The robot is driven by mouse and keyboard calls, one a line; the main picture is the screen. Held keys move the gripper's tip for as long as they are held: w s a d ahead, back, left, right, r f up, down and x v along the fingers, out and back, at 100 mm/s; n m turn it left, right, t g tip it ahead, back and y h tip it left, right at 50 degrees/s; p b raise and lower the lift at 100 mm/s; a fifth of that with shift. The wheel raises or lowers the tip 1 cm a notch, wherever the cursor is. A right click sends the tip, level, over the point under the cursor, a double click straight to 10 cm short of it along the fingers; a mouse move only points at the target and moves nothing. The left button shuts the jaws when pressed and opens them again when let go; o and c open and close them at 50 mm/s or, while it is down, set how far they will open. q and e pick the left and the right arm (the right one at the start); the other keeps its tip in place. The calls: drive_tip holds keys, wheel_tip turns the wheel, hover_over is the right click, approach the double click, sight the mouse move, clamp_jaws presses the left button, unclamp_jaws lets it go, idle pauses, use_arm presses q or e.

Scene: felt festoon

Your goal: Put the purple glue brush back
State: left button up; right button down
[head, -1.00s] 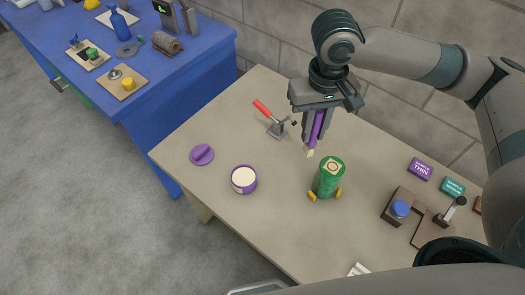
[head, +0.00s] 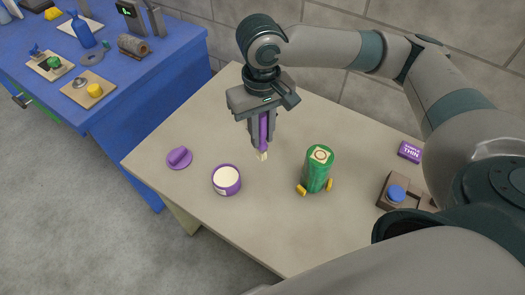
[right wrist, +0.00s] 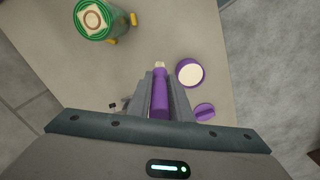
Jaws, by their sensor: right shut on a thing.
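The purple glue brush (head: 263,131) is upright in my right gripper (head: 263,143), its pale bristle end pointing down above the table. My right gripper is shut on its handle; the brush also shows between the fingers in the right wrist view (right wrist: 160,95). A purple glue pot (head: 227,181) with a pale top stands on the table in front and to the left of the brush, apart from it. A purple lid-like piece with a ridge (head: 179,158) lies left of the pot. My left gripper is not in view.
A green cylinder with yellow feet (head: 318,169) stands right of the brush. A brown holder with a blue cap (head: 396,194) and a purple box (head: 410,151) are farther right. A blue bench (head: 150,100) with several items is at left. The table front is clear.

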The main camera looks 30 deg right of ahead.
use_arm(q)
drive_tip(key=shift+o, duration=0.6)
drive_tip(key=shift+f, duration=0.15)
use_arm(e)
drive_tip(key=shift+f, duration=0.15)
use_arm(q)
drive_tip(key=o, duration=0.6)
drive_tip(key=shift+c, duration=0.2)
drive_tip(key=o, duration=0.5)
use_arm(e)
drive_tip(key=shift+d+f, duration=0.1)
drive_tip(key=shift+d, duration=0.15)
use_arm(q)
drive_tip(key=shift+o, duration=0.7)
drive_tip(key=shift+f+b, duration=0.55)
use_arm(e)
drive_tip(key=d+f+n, duration=0.1)
drive_tip(key=d+n, duration=0.3)
drive_tip(key=d, duration=0.8)
drive_tip(key=shift+d, duration=0.2)
